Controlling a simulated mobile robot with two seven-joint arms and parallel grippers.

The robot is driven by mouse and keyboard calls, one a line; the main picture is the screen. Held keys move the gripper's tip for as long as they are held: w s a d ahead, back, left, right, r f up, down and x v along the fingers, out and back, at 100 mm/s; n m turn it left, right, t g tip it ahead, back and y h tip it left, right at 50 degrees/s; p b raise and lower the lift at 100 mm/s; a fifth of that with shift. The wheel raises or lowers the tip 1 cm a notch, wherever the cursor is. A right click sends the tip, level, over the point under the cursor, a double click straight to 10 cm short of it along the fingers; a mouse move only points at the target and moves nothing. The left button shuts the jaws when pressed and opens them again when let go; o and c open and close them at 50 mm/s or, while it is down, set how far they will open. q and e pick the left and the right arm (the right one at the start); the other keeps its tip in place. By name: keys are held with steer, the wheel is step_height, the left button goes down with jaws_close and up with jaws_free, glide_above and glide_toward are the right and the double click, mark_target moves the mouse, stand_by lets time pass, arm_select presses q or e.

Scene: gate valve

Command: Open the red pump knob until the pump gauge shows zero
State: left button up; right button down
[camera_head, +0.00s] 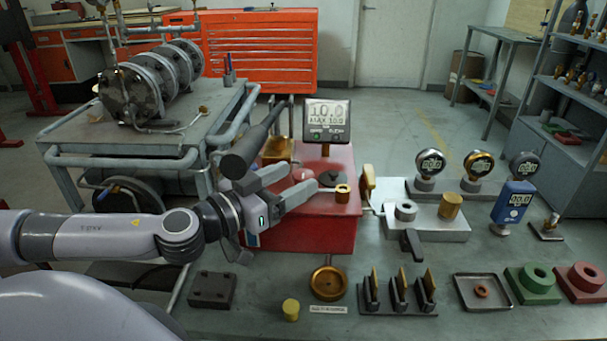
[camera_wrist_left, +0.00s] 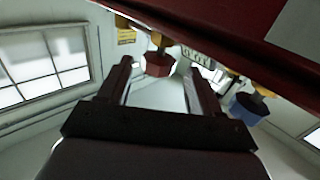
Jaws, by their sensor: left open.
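The red pump (camera_head: 306,228) stands on the bench in front of my left arm. Its gauge (camera_head: 327,117) on top reads 10.0, with "MAX 10.0" below. My left gripper (camera_head: 301,178) is open at the pump's upper left side, its fingers spread and pointing right. A small red knob (camera_head: 303,174) shows between the fingertips. In the left wrist view a red faceted knob (camera_wrist_left: 158,65) on a brass stem appears between and beyond the open fingers (camera_wrist_left: 158,72); contact cannot be told. My right gripper is not in view.
A black pump lever (camera_head: 258,140) slants up just behind my left gripper. Right of the pump are a metal block (camera_head: 440,228) and several round gauges. A brass dish (camera_head: 328,283), slotted holder (camera_head: 398,298) and tray (camera_head: 482,307) lie in front.

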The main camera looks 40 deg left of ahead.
mark_target(295, 180)
arm_select(q)
steer(key=shift+w+d+r, duration=0.15)
steer(key=shift+w+d, duration=0.1)
steer(key=shift+w, duration=0.45)
steer(key=shift+p+x, duration=0.5)
steer(key=shift+x, duration=0.35)
steer(key=shift+c, duration=0.3)
steer(key=c, duration=0.9)
